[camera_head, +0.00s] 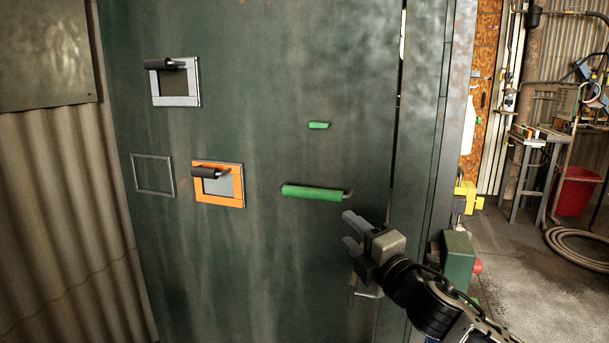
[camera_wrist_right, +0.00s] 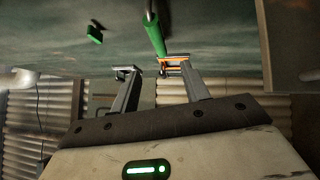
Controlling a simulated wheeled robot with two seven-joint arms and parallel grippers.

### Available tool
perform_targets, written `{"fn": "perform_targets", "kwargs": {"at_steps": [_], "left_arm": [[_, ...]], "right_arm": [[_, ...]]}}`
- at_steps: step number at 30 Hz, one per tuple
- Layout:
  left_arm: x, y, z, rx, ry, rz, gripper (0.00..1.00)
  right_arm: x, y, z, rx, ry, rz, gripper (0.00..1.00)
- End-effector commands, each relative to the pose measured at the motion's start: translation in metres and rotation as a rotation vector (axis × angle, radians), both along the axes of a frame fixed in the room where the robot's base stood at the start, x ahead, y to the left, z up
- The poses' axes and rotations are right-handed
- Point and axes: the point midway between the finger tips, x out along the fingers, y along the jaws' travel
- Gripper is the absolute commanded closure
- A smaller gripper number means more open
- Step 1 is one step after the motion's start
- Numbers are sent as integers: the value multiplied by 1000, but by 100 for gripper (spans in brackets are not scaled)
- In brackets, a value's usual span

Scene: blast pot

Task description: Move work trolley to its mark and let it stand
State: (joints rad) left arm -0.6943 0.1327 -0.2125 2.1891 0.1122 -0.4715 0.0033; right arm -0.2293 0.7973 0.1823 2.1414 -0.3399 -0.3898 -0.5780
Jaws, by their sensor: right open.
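No work trolley or floor mark can be made out for certain. A small metal stand (camera_head: 527,140) with items on top is at the far right of the head view; I cannot tell whether it is the trolley. My right gripper (camera_head: 350,231) is open and empty in front of a dark green metal panel (camera_head: 260,255). It is just below and right of a green bar handle (camera_head: 312,192), apart from it. In the right wrist view the handle (camera_wrist_right: 155,36) is beyond the open fingers (camera_wrist_right: 152,72). My left gripper is not in view.
The panel also carries an orange-framed latch (camera_head: 232,187), a grey-framed latch (camera_head: 182,82) and a small green tab (camera_head: 318,125). A green box with a red button (camera_head: 460,262) is beside my right arm. A red bin (camera_head: 574,192) and coiled hose (camera_head: 580,250) lie right. Some floor (camera_head: 515,265) is clear.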

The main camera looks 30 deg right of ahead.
Motion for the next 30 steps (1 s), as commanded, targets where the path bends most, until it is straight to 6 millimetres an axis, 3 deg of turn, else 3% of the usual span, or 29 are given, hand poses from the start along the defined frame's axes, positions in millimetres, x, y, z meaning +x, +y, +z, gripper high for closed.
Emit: {"fn": "perform_targets", "kwargs": {"at_steps": [5,24,30], "left_arm": [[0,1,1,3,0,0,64],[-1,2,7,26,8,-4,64],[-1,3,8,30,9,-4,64]], "right_arm": [[15,-3,7,-17,-11,-3,54],[129,-10,23,-9,-7,-3,54],[151,-12,25,-9,-7,-2,54]]}}
